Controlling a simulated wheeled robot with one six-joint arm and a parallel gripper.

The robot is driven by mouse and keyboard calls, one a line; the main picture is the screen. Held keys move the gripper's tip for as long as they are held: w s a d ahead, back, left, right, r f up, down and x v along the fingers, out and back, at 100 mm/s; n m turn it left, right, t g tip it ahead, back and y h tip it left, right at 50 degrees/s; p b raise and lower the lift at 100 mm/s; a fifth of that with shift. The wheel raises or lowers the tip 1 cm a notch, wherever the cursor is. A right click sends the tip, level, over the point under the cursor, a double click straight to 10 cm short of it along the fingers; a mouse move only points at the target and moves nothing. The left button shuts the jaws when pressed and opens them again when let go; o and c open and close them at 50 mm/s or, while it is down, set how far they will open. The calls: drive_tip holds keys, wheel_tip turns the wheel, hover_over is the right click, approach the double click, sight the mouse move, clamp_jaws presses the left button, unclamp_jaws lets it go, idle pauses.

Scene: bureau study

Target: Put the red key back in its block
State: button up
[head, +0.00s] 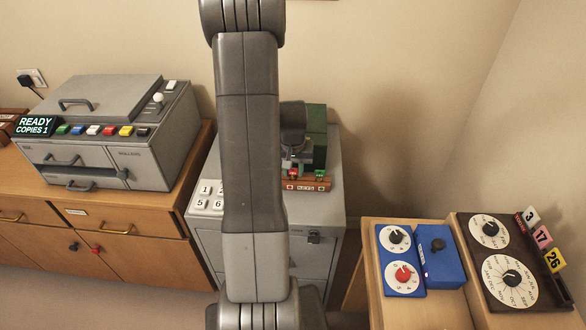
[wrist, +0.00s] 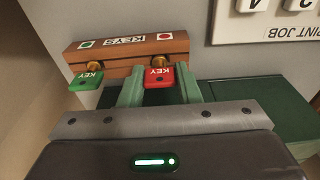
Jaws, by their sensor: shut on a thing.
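The wooden key block (wrist: 115,52), marked KEYS, shows in the wrist view; in the head view it (head: 308,185) sits on the grey cabinet's top. The red key (wrist: 158,82) is at the brass fitting beside the block's red square; I cannot tell how deep it sits. My gripper (wrist: 160,88) has its green fingers on both sides of the red key, shut on it. The green key (wrist: 86,82) is at the other brass fitting, by the green square, just outside my fingers. In the head view, my arm hides part of the cabinet, and the red key (head: 294,172) looks small.
A dark green box (head: 317,130) stands behind the block. A number pad (head: 206,196) lies left on the grey cabinet (head: 325,212). A grey copier (head: 110,135) stands on the wooden sideboard at left. A blue dial box (head: 440,270) and a dark dial panel (head: 510,260) are at right.

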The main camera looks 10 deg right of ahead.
drive_tip(key=o, duration=1)
drive_tip(key=shift+o, duration=0.2)
wheel_tip(320, 180, up, 14)
drive_tip(key=s, duration=0.1)
drive_tip(key=shift+s+a+f, duration=0.15)
drive_tip(key=shift+s+a, duration=0.1)
drive_tip(key=shift+s, duration=0.1)
drive_tip(key=f, duration=0.4)
drive_tip(key=w+f, duration=0.1)
drive_tip(key=f, duration=0.9)
drive_tip(key=shift+w+d, duration=0.25)
drive_tip(key=shift+w, duration=0.1)
drive_tip(key=shift+r, duration=0.35)
